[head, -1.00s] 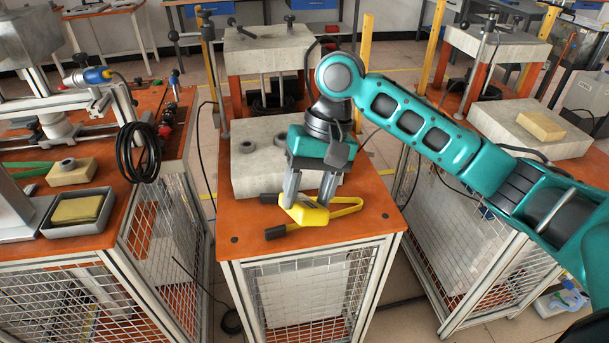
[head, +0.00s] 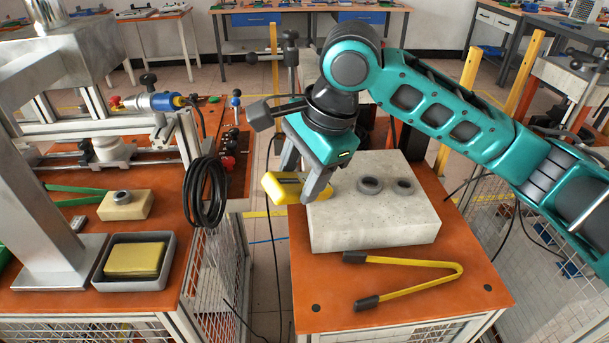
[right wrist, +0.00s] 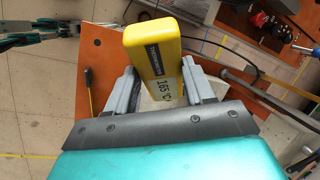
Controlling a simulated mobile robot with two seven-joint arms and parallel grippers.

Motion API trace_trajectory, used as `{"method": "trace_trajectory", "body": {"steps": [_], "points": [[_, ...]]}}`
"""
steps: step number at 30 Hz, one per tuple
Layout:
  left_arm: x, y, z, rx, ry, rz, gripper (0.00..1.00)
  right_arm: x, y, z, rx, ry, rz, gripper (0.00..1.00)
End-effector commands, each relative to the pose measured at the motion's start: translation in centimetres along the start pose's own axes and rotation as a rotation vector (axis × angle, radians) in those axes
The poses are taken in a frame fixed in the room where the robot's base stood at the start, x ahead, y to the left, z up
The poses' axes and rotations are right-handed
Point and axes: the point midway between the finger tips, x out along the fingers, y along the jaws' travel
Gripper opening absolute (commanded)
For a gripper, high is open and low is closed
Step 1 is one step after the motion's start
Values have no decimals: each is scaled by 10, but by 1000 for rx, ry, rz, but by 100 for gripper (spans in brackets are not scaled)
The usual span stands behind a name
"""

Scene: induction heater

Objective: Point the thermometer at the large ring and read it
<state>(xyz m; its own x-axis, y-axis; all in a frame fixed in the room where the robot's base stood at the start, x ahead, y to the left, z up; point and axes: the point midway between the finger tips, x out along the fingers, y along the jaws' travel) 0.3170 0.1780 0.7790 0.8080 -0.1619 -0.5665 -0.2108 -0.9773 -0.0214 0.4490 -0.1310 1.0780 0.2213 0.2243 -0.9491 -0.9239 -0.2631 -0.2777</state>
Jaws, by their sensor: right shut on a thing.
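My right gripper (head: 298,186) is shut on the yellow thermometer (head: 278,188) and holds it up beside the left edge of a pale block (head: 372,236). In the right wrist view the thermometer (right wrist: 152,55) sits between both fingers, and its display appears to read 165 °C. Two grey rings lie on top of the block: a slightly larger one (head: 369,185) and a smaller one (head: 403,186). Another ring (head: 121,197) sits on a small beige block at the left. Which ring the thermometer faces is unclear. My left gripper is not in view.
Yellow tongs (head: 415,277) with dark tips lie on the orange table (head: 330,299) in front of the block. On the left bench are a grey tray (head: 103,279) with a yellow sponge and a coiled black cable (head: 204,193) hanging at its edge. A gap separates the benches.

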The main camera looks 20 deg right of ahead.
Motion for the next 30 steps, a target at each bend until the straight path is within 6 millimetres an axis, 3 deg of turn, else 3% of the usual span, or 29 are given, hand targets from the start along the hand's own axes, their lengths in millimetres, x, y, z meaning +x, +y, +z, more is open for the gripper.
{"method": "trace_trajectory", "body": {"steps": [15,30], "points": [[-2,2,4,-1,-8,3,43,20,0,-49,2,2,1,17],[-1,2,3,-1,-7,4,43,21,0,-53,0,0,-1,17]]}}
